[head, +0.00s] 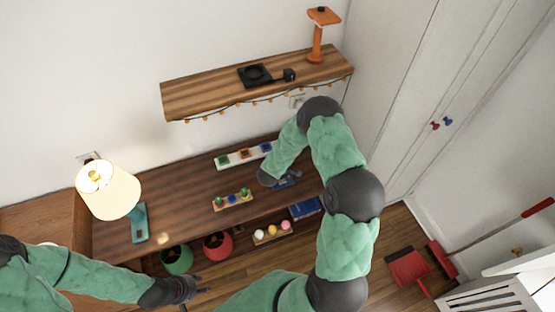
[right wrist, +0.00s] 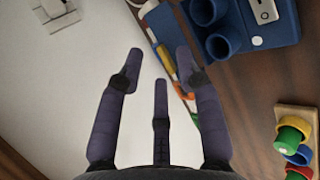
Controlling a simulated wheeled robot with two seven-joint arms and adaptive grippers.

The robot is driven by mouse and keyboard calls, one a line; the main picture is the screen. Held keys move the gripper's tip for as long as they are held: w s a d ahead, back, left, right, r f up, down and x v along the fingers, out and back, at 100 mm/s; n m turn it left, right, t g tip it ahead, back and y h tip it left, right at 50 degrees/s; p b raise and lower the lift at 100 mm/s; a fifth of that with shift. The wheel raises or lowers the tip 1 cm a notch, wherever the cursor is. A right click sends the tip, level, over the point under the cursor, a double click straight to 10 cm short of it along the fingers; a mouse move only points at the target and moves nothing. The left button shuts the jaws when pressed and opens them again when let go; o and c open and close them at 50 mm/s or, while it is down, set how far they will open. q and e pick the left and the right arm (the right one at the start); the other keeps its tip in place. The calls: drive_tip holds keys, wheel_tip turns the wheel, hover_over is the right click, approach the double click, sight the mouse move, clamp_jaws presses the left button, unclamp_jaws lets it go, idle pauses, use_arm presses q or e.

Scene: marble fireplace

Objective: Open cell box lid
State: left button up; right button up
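A blue box-like unit (right wrist: 240,25) with round open tubes and a light switch-like panel lies at the top right of the right wrist view. It may be the cell box; no lid can be made out for sure. In the head view a blue object (head: 286,182) shows on the desk, partly hidden by my right arm's end. My right gripper (right wrist: 157,70) has its fingers spread, empty, pointing at the desk's back edge by the wall, left of the blue unit. My left gripper (head: 200,284) is at the lower left in front of the desk, fingers apart and empty.
A white strip with coloured squares (head: 232,158) lies along the wall. A board with coloured pegs (head: 233,202) sits at the desk's middle. A lamp (head: 110,190) stands left. A blue book-like box (head: 306,208) lies near the front edge. A shelf (head: 210,92) hangs above.

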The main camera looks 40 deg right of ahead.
drive_tip(key=v, duration=1.2)
drive_tip(key=shift+d, duration=0.1)
